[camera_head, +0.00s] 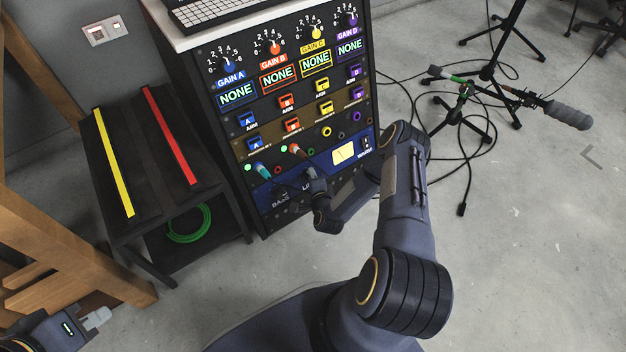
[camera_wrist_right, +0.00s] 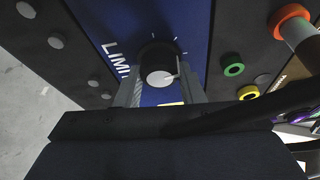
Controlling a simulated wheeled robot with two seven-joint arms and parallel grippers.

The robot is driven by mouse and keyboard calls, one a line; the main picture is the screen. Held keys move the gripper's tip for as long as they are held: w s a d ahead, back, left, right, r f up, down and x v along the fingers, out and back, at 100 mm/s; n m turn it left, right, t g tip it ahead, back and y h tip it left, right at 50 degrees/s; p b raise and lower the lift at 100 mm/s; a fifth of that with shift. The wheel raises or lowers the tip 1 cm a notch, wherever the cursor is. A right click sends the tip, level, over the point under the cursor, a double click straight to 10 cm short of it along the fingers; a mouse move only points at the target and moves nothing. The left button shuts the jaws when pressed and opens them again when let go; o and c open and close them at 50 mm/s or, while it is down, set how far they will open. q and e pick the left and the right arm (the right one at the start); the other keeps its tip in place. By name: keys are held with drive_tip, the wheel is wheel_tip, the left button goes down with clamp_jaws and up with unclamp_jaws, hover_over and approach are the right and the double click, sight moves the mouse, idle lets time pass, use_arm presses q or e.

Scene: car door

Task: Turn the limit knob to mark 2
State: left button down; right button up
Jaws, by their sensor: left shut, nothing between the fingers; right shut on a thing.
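The limit knob (camera_wrist_right: 159,66) is black with a pale cap and sits on the blue panel (camera_wrist_right: 190,18) in the right wrist view. White tick marks surround it, and part of the word LIMIT shows at its left. No mark numbers are readable. My right gripper (camera_wrist_right: 160,86) is shut on the knob, one finger on each side. In the head view the right gripper (camera_head: 313,178) reaches the blue strip low on the rack and hides the knob. My left gripper (camera_head: 97,318) is shut and empty at the bottom left, away from the rack.
The rack (camera_head: 228,125) carries gain knobs, NONE displays, coloured switches and sockets. A black shelf (camera_head: 150,160) with yellow and red strips stands left. Cables and stands lie on the floor right.

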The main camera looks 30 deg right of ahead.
drive_tip(key=shift+m, duration=0.6)
drive_tip(key=shift+g, duration=0.3)
drive_tip(key=o, duration=1)
drive_tip(key=p+v, duration=0.2)
drive_tip(key=v, duration=0.6)
drive_tip(key=shift+p, duration=0.3)
